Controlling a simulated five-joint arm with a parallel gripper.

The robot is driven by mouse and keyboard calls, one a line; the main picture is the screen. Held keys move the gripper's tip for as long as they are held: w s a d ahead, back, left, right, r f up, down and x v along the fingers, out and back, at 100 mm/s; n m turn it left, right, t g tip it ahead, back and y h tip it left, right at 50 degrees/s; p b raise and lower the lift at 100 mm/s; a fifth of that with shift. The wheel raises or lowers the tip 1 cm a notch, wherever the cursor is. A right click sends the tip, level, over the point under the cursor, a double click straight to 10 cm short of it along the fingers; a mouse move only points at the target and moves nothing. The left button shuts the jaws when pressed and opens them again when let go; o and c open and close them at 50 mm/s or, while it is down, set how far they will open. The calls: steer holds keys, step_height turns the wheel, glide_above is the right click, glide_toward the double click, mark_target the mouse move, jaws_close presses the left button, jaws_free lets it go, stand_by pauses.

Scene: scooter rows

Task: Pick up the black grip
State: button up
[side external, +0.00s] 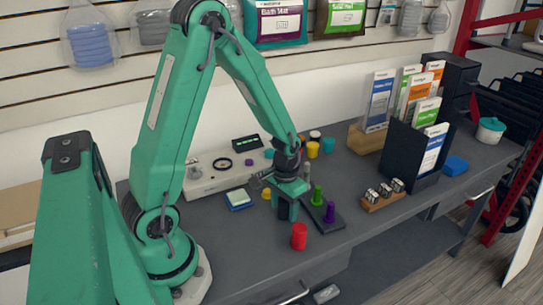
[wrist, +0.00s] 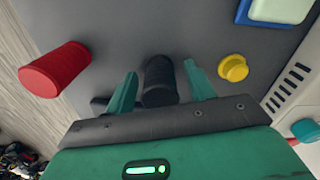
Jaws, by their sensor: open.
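The black grip (wrist: 160,82) stands between the two fingers of my gripper (wrist: 158,86) in the wrist view. A narrow gap shows on each side of it, so the fingers are open around it and not pressed on it. In the side external view, my gripper (side external: 288,205) points down over the bench, and the black grip (side external: 283,208) shows only in part behind the fingers. The grip's lower part is hidden by the gripper body in the wrist view.
A red cylinder (side external: 299,236) stands near the bench's front edge. A dark rack (side external: 335,220) holds a green grip (side external: 317,194) and a purple grip (side external: 329,212), right beside my gripper. A yellow knob (wrist: 233,68) lies close to one finger. A blue-edged pad (side external: 239,199) lies left.

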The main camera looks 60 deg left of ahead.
steer(key=c, duration=1)
steer(key=shift+r, duration=0.1)
steer(key=shift+r, duration=0.65)
step_height(320, 180, up, 3)
steer(key=shift+f, duration=0.1)
steer(key=s+d+r, duration=0.3)
steer(key=d+r, duration=0.3)
steer(key=d, duration=0.5)
steer(key=shift+s+r, duration=0.35)
steer(key=shift+s, duration=0.05)
